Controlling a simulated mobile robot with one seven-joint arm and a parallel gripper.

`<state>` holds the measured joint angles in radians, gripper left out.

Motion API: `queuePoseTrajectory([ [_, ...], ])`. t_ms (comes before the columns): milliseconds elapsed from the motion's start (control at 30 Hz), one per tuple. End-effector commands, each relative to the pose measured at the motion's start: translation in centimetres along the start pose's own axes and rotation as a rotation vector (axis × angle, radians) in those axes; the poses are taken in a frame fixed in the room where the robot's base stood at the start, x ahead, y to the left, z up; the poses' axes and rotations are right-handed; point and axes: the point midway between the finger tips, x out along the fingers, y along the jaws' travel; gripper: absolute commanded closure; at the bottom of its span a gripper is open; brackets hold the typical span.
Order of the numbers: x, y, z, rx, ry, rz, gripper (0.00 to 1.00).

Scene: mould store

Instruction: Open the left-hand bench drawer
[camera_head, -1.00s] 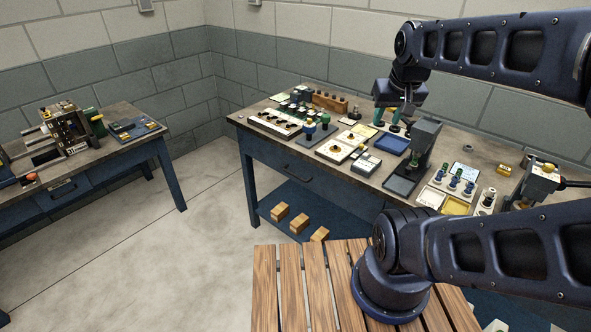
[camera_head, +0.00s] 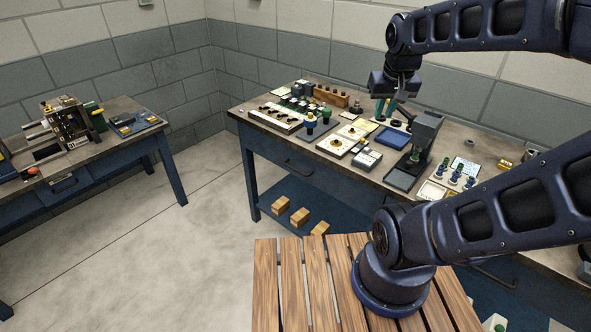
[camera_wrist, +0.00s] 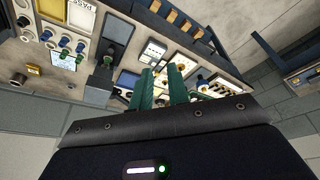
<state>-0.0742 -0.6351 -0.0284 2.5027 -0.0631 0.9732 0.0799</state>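The bench in front of me (camera_head: 385,184) has a dark blue drawer front (camera_head: 265,146) under the left part of its top, with a dark bar handle (camera_head: 300,168). This drawer looks shut. A second handle (camera_head: 495,277) shows farther right on the same bench, partly behind my arm. My gripper (camera_head: 385,113) is above the bench top, behind and to the right of the left drawer handle and higher than it. In the wrist view its two teal fingers (camera_wrist: 162,72) stand apart with nothing held between them.
The bench top carries a dark press (camera_head: 422,138), a blue tray (camera_head: 392,138), white trays and small parts. Wooden blocks (camera_head: 300,216) lie on the lower shelf. A slatted wooden surface (camera_head: 295,285) is close in front. Another bench (camera_head: 110,150) stands left, with clear floor between.

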Motion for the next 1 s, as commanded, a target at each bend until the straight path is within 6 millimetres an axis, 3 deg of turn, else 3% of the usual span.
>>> queuePoseTrajectory([
  [567,8.4,-2.2,-6.5,-0.037,-0.268,0.168,0.83],
  [1000,16.2,-5.5,-9.9,-0.096,-0.39,0.387,0.83],
])
